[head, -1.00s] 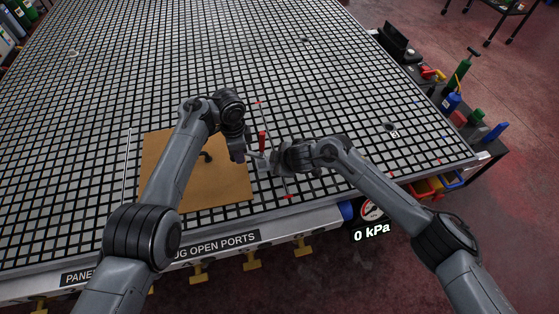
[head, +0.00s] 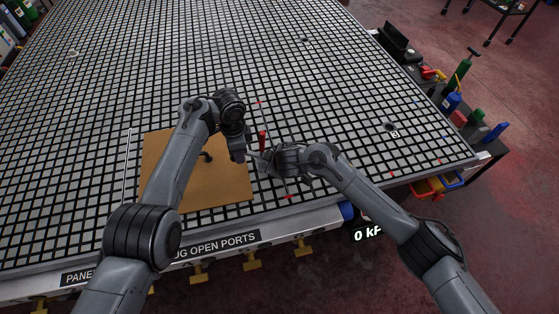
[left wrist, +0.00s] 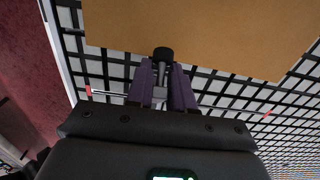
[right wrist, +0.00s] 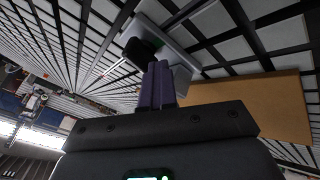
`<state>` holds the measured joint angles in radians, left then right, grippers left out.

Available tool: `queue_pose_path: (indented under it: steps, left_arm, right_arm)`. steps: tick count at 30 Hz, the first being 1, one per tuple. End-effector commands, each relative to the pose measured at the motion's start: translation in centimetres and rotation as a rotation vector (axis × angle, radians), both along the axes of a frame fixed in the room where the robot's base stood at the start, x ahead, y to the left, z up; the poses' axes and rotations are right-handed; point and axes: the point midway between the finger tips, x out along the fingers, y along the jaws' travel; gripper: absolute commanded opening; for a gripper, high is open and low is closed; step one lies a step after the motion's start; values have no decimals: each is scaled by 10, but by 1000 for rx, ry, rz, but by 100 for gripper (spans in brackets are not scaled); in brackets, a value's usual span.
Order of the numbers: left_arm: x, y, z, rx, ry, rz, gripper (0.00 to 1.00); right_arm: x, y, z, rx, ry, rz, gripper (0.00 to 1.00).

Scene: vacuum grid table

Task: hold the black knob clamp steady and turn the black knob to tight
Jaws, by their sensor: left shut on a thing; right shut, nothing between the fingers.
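The black knob (left wrist: 163,53) shows just past my left fingertips in the left wrist view, on a grey metal stem (left wrist: 160,84) between the purple fingers. My left gripper (left wrist: 162,76) is shut on this clamp part; in the head view the gripper (head: 250,157) is at the board's right edge. In the right wrist view a black knob-like piece (right wrist: 140,49) lies just beyond my right fingertips, beside a grey block. My right gripper (right wrist: 158,72) is shut and empty, close to that piece; contact cannot be told. In the head view the two grippers hide most of the clamp.
A tan board (head: 220,187) lies on the black grid table (head: 330,85) under my left arm. A red upright handle (head: 262,139) stands between the grippers. A red-tipped thin rod crosses there. Tools and bottles (head: 452,100) stand right of the table. The far grid is mostly clear.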

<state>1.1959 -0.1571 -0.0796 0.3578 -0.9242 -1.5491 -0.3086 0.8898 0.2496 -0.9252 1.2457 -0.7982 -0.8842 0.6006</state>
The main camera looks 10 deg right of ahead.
Motion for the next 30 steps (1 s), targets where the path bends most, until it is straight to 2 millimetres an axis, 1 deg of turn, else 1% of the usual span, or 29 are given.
queue_pose_path:
  steps: [30]
  left_arm:
    - [-1, 1, -1, 2, 3, 0, 0]
  right_arm:
    - [2, 1, 1, 0, -2, -80, 0]
